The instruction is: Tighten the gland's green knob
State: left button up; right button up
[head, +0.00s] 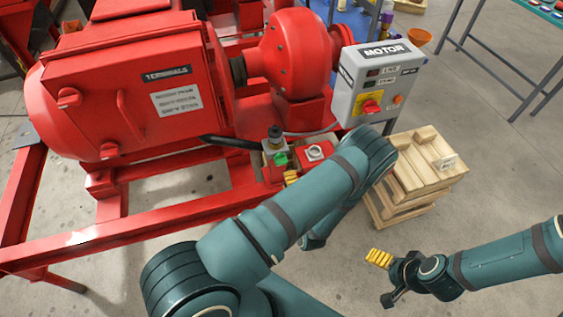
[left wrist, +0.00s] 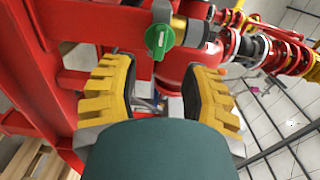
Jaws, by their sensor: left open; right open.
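The green knob (head: 280,158) sits low on a small grey block (head: 268,152) with a black fitting on top, beside the red skid frame. In the left wrist view the green knob (left wrist: 160,40) has a white bar mark and shows just beyond and between the fingertips. My left gripper (left wrist: 162,68) is open, its yellow fingers apart and empty, not touching the knob. In the head view my left arm hides most of this gripper; a bit of yellow finger (head: 291,177) shows just below the knob. My right gripper (head: 378,258) is open and empty over the floor at lower right.
A red box with a grey switch (head: 315,152) stands right of the knob. The grey motor control box (head: 378,82) with a red switch is above it. A red motor (head: 130,90) fills the left.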

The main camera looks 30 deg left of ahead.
aim_at(282, 164)
pick_arm(q)
jog(key=x, duration=0.8)
jog(key=shift+s, duration=0.1)
grip_shut()
